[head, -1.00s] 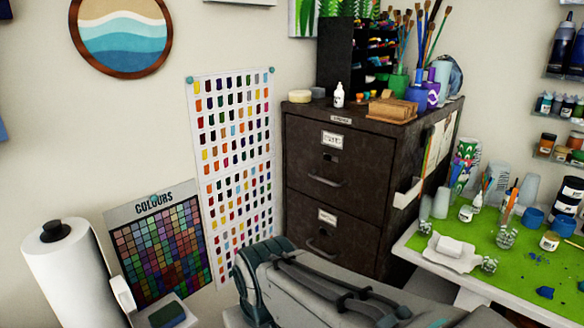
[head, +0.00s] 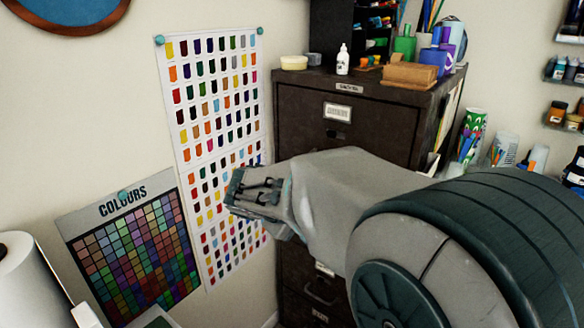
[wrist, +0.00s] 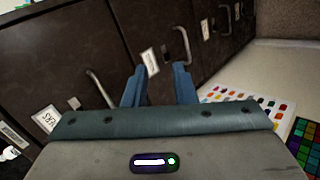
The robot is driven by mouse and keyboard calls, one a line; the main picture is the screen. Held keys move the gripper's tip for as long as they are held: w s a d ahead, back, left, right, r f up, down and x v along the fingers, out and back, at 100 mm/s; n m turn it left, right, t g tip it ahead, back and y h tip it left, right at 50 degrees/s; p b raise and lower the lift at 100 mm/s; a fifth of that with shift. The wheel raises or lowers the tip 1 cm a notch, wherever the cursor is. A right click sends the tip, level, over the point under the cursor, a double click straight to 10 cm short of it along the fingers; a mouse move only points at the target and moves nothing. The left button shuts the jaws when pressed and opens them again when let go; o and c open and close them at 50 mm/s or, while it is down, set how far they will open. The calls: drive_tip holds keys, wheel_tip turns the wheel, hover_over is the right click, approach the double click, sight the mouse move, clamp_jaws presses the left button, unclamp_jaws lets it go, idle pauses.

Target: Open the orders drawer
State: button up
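The dark brown filing cabinet (head: 402,123) stands in the corner, its visible drawers shut. The wrist view shows its front (wrist: 75,48) turned sideways, with the cabinet top towards the left. A partly hidden label ending in "ERS" (wrist: 45,122) marks the top drawer, whose curved handle (wrist: 100,88) is left of my fingers. In the head view the top label (head: 338,112) is too blurred to read and my arm hides that handle. My gripper (wrist: 160,88) is open and empty, its blue fingers apart before the cabinet front, around the second drawer's label (wrist: 150,62) in view.
A white bottle (head: 343,60), a wooden block (head: 410,75) and paint supplies stand on the cabinet. Colour charts (head: 215,130) hang on the wall to its left. A paper roll (head: 28,285) is at lower left. My arm covers much of the cabinet's middle.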

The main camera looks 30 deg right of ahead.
drive_tip(key=w+d+r+n+t+h+b, duration=0.3)
drive_tip(key=w+d+r+h, duration=0.15)
drive_tip(key=w, duration=0.55)
drive_tip(key=shift+h, duration=0.35)
drive_tip(key=x, duration=0.4)
drive_tip(key=p+x, duration=0.1)
drive_tip(key=x, duration=0.9)
drive_tip(key=shift+s+d+p, duration=0.2)
drive_tip(key=shift+d+p, duration=0.1)
clamp_jaws()
